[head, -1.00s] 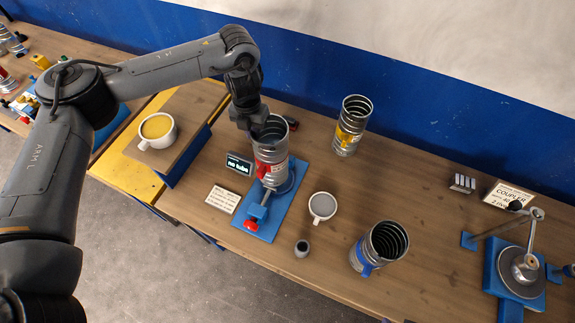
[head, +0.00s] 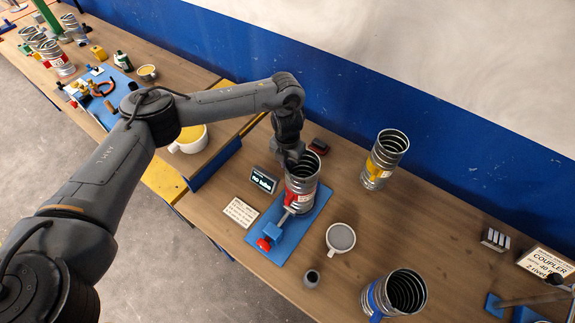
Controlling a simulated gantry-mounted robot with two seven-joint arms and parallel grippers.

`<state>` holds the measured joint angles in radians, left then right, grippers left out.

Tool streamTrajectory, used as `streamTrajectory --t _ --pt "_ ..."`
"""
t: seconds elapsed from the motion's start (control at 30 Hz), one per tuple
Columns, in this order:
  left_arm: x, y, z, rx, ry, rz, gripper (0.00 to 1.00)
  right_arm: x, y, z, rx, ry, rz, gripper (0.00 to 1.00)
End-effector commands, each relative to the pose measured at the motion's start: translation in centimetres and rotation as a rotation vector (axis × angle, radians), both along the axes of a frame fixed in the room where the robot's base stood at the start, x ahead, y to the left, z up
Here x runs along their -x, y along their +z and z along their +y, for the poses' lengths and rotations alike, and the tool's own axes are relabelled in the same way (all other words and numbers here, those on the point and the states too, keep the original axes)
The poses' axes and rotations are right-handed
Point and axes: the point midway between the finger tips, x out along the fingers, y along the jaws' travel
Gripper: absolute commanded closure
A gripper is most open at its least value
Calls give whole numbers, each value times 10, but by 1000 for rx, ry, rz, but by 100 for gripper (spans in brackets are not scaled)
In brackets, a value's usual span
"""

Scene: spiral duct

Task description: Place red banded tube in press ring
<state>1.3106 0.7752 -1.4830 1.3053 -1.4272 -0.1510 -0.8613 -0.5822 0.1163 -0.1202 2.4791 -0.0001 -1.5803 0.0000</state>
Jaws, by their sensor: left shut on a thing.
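The red banded tube (head: 303,184) is a ribbed metal duct piece with a red patch low on its side. It stands roughly upright over the blue press plate (head: 300,233), behind the rod and red knob (head: 264,244) of the press. The press ring is hidden by the tube, so I cannot tell whether the tube is fully seated in it. My left gripper (head: 291,161) is at the tube's upper left rim, shut on it; its fingertips are hard to make out. The small display (head: 263,180) beside the press appears to read "no tube". My right gripper is not in view.
A yellow banded tube (head: 384,160) stands behind to the right, a blue banded tube (head: 396,294) front right. A grey-filled cup (head: 340,238) and small dark-topped cup (head: 311,278) stand right of the press. A label card (head: 241,212) lies left. A wall (head: 440,130) runs behind.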

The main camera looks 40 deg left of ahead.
Motion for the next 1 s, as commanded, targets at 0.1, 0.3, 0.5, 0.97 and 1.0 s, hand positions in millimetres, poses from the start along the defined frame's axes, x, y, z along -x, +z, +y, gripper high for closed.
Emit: streamTrajectory --t 0.1,0.3,0.5,0.97,1.0 --pt "0 -12 0 0 1 0 100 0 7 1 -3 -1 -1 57" --pt "-1 -18 0 0 0 -2 100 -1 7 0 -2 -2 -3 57" --pt "0 -20 0 0 0 -1 100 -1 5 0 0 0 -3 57" --pt "0 -22 0 -1 0 0 66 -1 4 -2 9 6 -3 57" --pt "0 -22 0 -1 0 0 66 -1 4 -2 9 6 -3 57"
